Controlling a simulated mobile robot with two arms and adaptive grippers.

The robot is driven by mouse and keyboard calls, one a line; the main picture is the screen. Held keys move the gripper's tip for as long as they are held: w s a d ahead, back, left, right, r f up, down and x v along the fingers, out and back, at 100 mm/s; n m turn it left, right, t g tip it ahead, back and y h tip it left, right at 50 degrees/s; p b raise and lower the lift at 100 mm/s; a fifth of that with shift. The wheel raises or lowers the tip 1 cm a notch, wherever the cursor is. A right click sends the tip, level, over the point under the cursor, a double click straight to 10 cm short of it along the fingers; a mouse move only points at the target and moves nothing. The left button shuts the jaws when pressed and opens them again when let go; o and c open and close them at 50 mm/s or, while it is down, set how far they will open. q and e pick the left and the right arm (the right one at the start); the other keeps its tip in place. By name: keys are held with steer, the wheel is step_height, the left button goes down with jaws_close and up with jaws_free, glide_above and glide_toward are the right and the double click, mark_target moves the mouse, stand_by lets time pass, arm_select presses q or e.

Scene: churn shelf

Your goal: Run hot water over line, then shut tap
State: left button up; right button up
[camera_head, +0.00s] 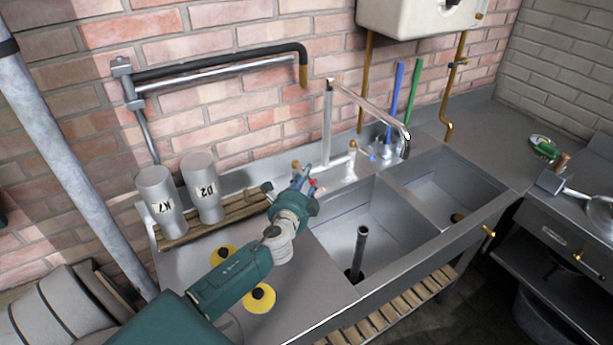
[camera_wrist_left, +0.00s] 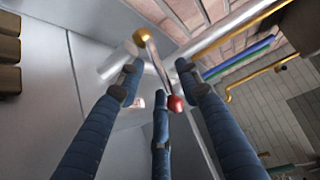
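My left gripper (camera_head: 310,184) is at the back edge of the sink unit, by the wall-side taps. In the left wrist view its blue fingers (camera_wrist_left: 165,105) are spread apart. A red knob (camera_wrist_left: 175,103) on a thin metal lever shows between their tips; contact cannot be told. The lever runs to a brass fitting (camera_wrist_left: 141,36). The red knob also shows small at the fingertips in the head view (camera_head: 312,182). A long swivel spout (camera_head: 370,106) reaches out to the right, its end near the divider between two basins. No water stream is visible. My right gripper is out of view.
The left basin (camera_head: 340,225) holds an upright dark standpipe (camera_head: 358,250); the right basin (camera_head: 435,195) is beside it. Two grey canisters (camera_head: 163,203) (camera_head: 203,190) stand on a wooden rack. Yellow discs (camera_head: 258,298) lie on the drainboard. Blue (camera_head: 396,92) and green (camera_head: 412,92) handles stand behind.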

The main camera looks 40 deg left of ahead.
arm_select(q)
steer(key=shift+w+a, duration=0.15)
steer(key=shift+w, duration=0.4)
jaws_close()
